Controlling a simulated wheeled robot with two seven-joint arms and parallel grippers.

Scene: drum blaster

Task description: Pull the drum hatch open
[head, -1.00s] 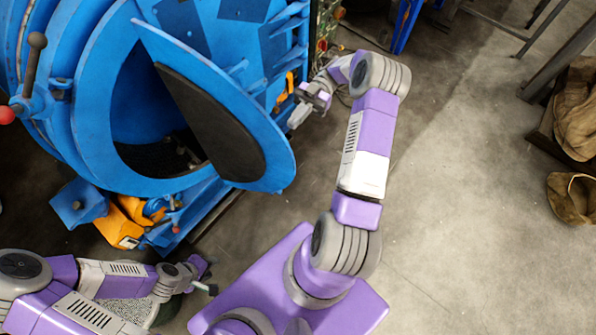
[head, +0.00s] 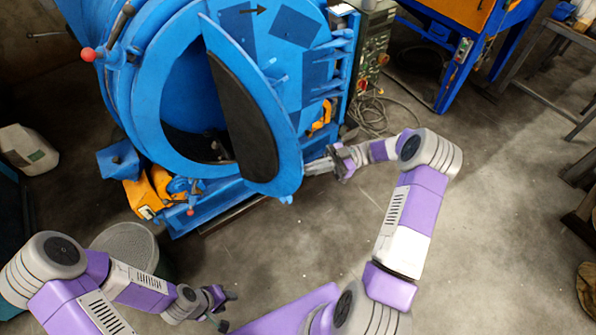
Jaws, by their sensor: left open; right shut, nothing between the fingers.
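The drum hatch (head: 289,150) is a blue oval door with a dark pad (head: 245,125) on its inner face. It stands ajar on the blue drum (head: 145,85), with the dark round opening (head: 190,95) showing to its left. My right gripper (head: 308,168) is shut and empty, beside the lower right edge of the hatch on its outer side. Whether its fingertips touch the hatch I cannot tell. My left gripper (head: 230,310) is open and empty, low in the view, well below the drum and away from the hatch.
A lever with a red knob (head: 88,55) is on the drum's left. Orange parts (head: 150,190) sit below the opening. A grey-green control box (head: 372,45) and loose cables (head: 370,115) are behind my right arm. A round mesh-topped bin (head: 125,240) stands near my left arm.

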